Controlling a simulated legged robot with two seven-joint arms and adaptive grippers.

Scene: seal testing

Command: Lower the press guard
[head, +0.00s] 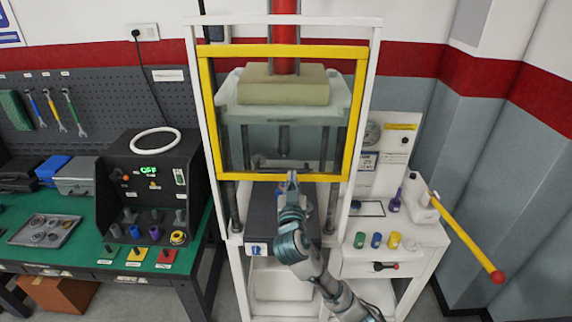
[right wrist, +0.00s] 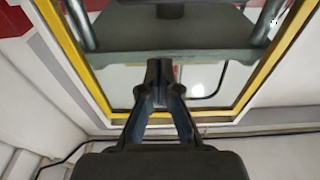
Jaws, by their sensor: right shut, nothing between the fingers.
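The press guard (head: 207,105) is a clear panel in a yellow frame on the front of the white press. It sits raised, with an open gap below its bottom bar over the press bed. My right gripper (head: 292,176) is shut and empty, with its fingertips at the middle of the bottom bar. I cannot tell if they touch it. In the right wrist view the shut fingers (right wrist: 160,68) stand in front of the clear panel, inside the yellow frame (right wrist: 265,75). My left gripper is not in view.
A green bench (head: 50,220) with a black test box (head: 150,185) stands at the left. A small white stand (head: 395,235) with coloured caps is at the right. A yellow lever (head: 467,235) with a red knob sticks out there.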

